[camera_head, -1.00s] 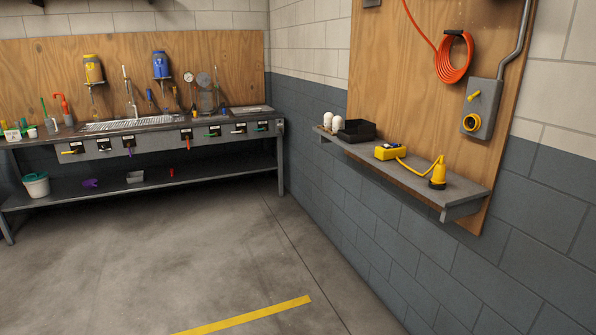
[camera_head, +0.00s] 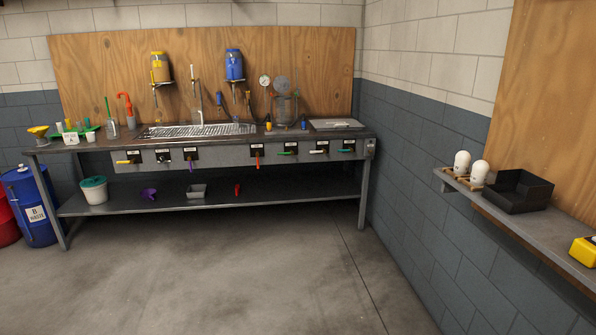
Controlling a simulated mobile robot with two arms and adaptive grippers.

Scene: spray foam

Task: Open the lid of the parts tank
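A long grey metal bench (camera_head: 210,203) stands against the back wall. A flat grey panel (camera_head: 337,124) lies level on the right end of its top; it may be the lid of the parts tank, but I cannot tell for certain. A drain grating (camera_head: 197,131) with a tap is set in the middle of the bench top. Neither of my grippers is in view.
Blue (camera_head: 30,206) and red drums stand left of the bench. A white bucket (camera_head: 95,190) is on its lower shelf. A wall shelf (camera_head: 520,229) on the right holds a black tray (camera_head: 518,191) and two white bulb-shaped items. The concrete floor (camera_head: 220,280) ahead is clear.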

